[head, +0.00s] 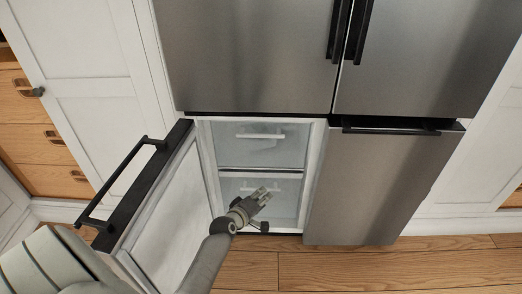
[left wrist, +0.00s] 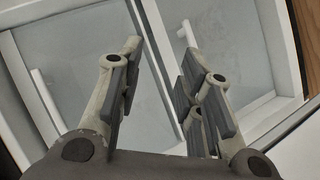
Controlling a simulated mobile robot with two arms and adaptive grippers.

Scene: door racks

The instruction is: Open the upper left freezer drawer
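The upper left freezer drawer (head: 285,152) is a frosted translucent front with a white bar handle (head: 260,136), flush inside the opened left compartment. In the left wrist view its handle (left wrist: 45,95) appears at the left. The lower drawer (head: 232,190) sits beneath it with a similar handle, partly behind my gripper; in the wrist view that handle (left wrist: 187,33) lies beyond the fingers. My left gripper (head: 262,193) is in front of the lower drawer. Its fingers (left wrist: 165,90) are apart with nothing between them. My right gripper is out of view.
The left freezer door (head: 170,205) stands swung open to the left, with a black bar handle (head: 118,180). The right freezer door (head: 380,185) is closed, as are the steel doors above (head: 245,55). White cabinets (head: 95,60) flank the fridge. Wooden floor (head: 350,268) lies below.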

